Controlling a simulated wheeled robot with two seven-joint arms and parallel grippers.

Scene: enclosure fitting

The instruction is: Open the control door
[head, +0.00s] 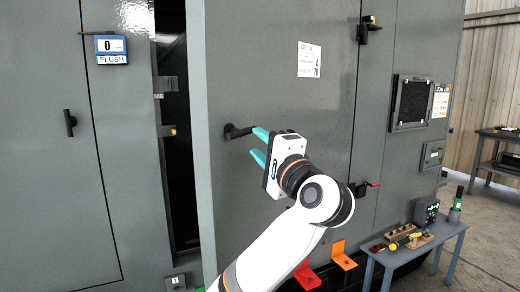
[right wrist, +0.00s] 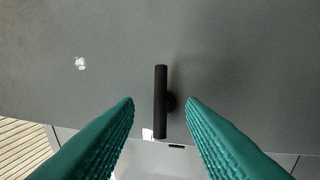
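The grey control door (head: 270,200) stands partly open in the head view, with a dark gap along its left edge. Its black bar handle (head: 237,131) is on the left part of the door face. My right gripper (head: 257,143) is open, its teal fingertips close to the handle at its right. In the right wrist view the handle (right wrist: 160,100) stands upright between the two open fingers (right wrist: 159,103), with a gap on each side. I cannot tell how deep the handle sits between them. My left gripper is out of view.
A closed grey panel with a FLUSH sign (head: 112,50) is at the left. A red bracket (head: 306,275) and an orange bracket (head: 343,254) are low near the door. A small blue-grey table (head: 400,256) with tools stands at the lower right. Open floor lies beyond it.

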